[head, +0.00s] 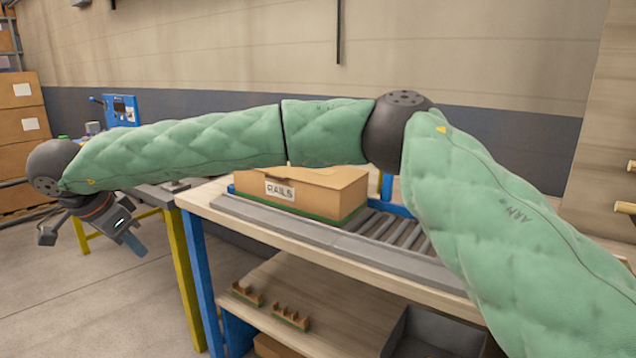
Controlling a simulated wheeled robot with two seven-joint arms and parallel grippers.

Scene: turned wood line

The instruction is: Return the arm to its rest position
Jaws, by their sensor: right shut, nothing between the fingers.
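My right arm, in a padded green sleeve (190,145), comes in from the lower right and reaches across to the left of the head view. Its dark elbow joint (397,130) is bent above the bench. My right gripper (136,245) hangs at the far left, over the floor in front of the yellow-legged table. It is tilted down, shut and empty, touching nothing that I can see. My left gripper is out of view.
A cardboard box marked RAILS (320,190) sits on the roller conveyor (395,232) on the wooden bench (300,246), behind my arm. Small wooden pieces (290,316) lie on its lower shelf. Stacked cartons (20,110) stand far left. The floor at lower left is clear.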

